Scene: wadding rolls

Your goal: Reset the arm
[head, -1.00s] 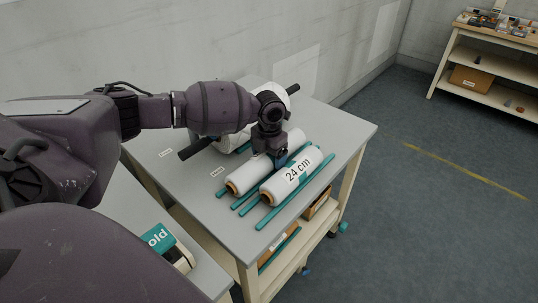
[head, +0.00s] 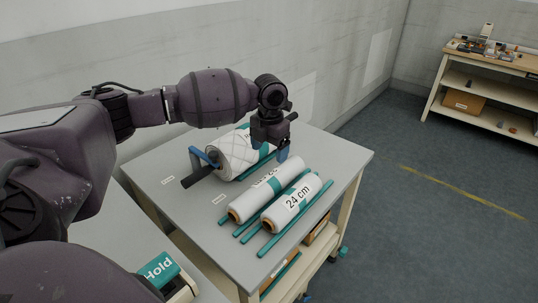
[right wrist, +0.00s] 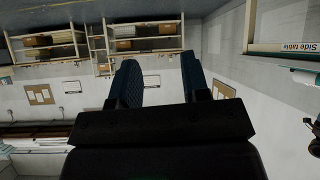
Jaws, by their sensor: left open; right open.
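My left gripper (head: 246,158) is open above the table in the head view, its blue fingers spread wide. Nothing is held between them. Behind it lies a large white quilted roll (head: 228,158) on a dark bar, partly hidden by the gripper. Two slimmer white rolls with teal bands lie in front, a longer one (head: 254,203) and one marked "24 cm" (head: 283,214). They rest between teal rails, apart from the gripper. My right gripper (right wrist: 160,80) shows only in the right wrist view, open and empty, with shelves and wall beyond it.
The grey table (head: 192,214) has bare surface at its left and right. A teal "Hold" sign (head: 159,269) stands at the near left. A wooden shelf unit (head: 490,92) stands at the far right, with open floor between.

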